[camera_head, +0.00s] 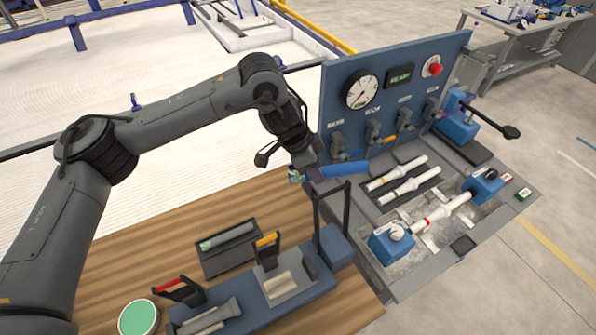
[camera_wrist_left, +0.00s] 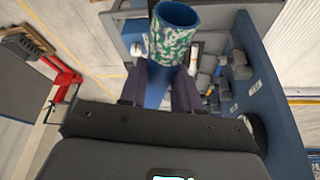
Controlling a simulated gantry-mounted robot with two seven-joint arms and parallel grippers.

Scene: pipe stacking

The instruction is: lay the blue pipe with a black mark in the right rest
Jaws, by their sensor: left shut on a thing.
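My left gripper (camera_head: 314,174) is shut on a blue pipe (camera_head: 345,169), held in the air above the bench fixture. In the left wrist view the fingers (camera_wrist_left: 164,92) clasp the pipe (camera_wrist_left: 176,14). A blue stand (camera_head: 255,309) on the wooden bench has a part with a red lever at left, a part with an orange lever, and two tall black uprights (camera_head: 332,215) at right. The pipe is above and beyond the uprights, apart from them. Which part is the right rest is not clear.
A blue panel (camera_head: 405,85) with dials stands close behind the pipe. White pipes (camera_head: 397,173) lie in slots at right, and a red-banded one (camera_head: 441,213) sits between blue holders. A dark tray (camera_head: 229,248) and a green-topped round thing (camera_head: 139,317) are on the bench.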

